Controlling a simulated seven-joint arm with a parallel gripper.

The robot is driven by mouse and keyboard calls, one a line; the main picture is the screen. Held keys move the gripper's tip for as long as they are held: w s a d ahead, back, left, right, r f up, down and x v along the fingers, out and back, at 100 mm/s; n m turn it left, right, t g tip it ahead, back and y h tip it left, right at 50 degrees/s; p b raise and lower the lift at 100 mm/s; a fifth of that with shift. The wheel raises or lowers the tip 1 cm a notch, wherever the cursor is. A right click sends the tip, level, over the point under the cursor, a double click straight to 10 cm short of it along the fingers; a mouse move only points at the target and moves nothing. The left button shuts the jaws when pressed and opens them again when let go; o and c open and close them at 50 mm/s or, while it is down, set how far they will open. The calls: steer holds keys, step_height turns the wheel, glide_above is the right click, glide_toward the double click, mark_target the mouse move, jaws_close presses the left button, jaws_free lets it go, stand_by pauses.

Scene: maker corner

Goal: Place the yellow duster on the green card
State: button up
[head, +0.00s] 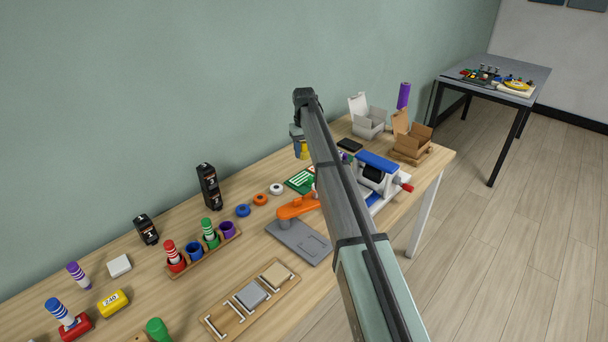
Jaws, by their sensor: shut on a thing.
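My gripper (300,145) is at the far end of my arm, above the back of the workbench, and mostly hidden behind the arm. It is shut on a small yellow thing, which appears to be the yellow duster (304,152); only a sliver of it shows. The green card (299,181) with white markings lies flat on the bench, nearer than the gripper and lower in the picture. My arm covers its right part. I cannot tell how high the duster is above the bench.
An orange tool on a grey base (298,243) stands near the card, with small rings (260,199) to its left. A blue-topped machine (378,168) and open boxes (410,145) stand right. A yellow block marked 240 (113,303) lies front left. A rack (204,251) holds coloured pieces.

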mark_target(304, 179)
steer(key=shift+f, duration=5.05)
steer(key=shift+f, duration=0.1)
steer(key=o, duration=1)
steer(key=shift+o, duration=0.2)
step_height(304, 179, up, 12)
steer(key=shift+r, duration=0.1)
